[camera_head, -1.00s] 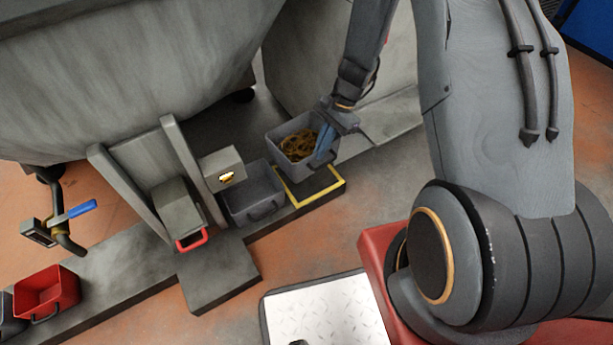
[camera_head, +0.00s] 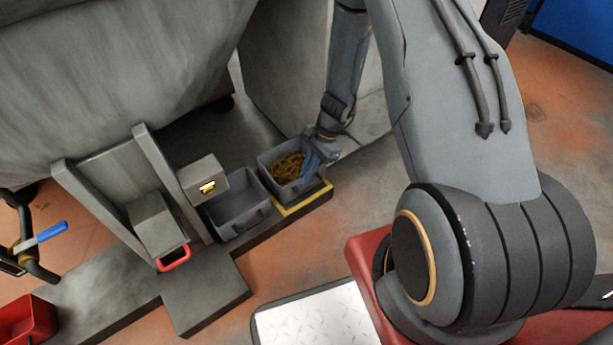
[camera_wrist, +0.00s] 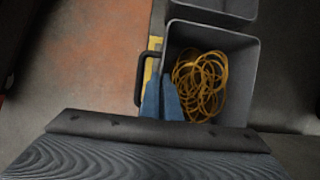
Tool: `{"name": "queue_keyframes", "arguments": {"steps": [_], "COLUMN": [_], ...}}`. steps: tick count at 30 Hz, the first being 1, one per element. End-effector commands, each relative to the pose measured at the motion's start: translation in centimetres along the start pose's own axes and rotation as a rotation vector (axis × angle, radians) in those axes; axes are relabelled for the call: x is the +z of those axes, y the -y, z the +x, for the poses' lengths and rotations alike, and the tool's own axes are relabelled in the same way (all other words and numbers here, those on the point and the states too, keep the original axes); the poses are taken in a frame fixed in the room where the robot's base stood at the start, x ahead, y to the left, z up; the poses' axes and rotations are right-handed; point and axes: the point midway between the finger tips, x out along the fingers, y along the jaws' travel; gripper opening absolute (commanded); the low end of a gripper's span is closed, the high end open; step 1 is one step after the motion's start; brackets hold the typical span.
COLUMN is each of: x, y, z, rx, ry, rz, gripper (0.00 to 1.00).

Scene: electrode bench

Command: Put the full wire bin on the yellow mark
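The full wire bin (camera_head: 265,172) is a grey open box holding a coil of yellow-brown wire (camera_head: 288,168). It is upright over the yellow mark (camera_head: 304,201), whose front and right edges show beside it; the rest is hidden. I cannot tell whether its bottom touches the mark. My gripper (camera_head: 318,150) is at the bin's right side. In the wrist view, the two blue fingers (camera_wrist: 161,82) stand close together, one on each side of the bin wall, beside the dark handle (camera_wrist: 142,80). The gripper looks shut on that wall.
An empty grey bin (camera_head: 236,209) stands just left of the full one.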

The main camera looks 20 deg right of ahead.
Motion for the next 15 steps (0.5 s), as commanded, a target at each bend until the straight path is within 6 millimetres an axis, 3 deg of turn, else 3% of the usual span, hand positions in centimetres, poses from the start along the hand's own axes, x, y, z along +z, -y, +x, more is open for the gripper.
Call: {"name": "queue_keyframes", "arguments": {"steps": [3,15], "x": [-0.52,-0.62], "y": [0.0,-0.01], "z": [1.2,1.44], "rx": [0.0,-0.001], "ry": [0.0,0.0], "rz": [-0.001,-0.001], "gripper": [0.0,0.0]}}
